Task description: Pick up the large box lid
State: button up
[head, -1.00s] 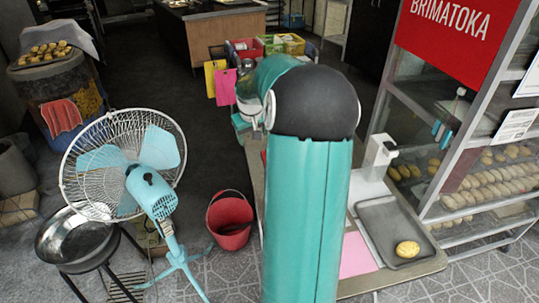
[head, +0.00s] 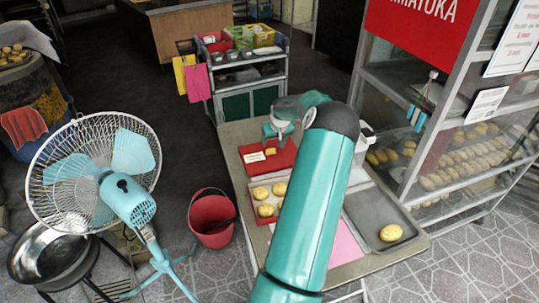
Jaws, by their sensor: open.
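A flat red box or lid (head: 284,165) lies at the far end of the table (head: 238,135), with a pale label (head: 254,157) and a small orange-brown piece on it. I cannot tell whether the red surface is the large box lid itself. My gripper (head: 271,141) is above its far part, pointing down, open and small in view. I cannot tell whether it touches the red surface. My teal arm covers the table's middle and hides part of the red thing's right side.
A tray of buns (head: 266,196) lies in front of the red thing, and a grey tray (head: 376,214) with one bun is at the right. A glass bread cabinet (head: 450,150) stands right. A fan (head: 125,190) and red bucket (head: 212,220) stand left. A cart (head: 248,90) is behind.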

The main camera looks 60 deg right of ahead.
aim_at(271, 150)
jog(key=x, duration=0.7)
jog(key=shift+w+a, duration=0.15)
jog(key=shift+w, duration=0.1)
jog(key=c, duration=1.1)
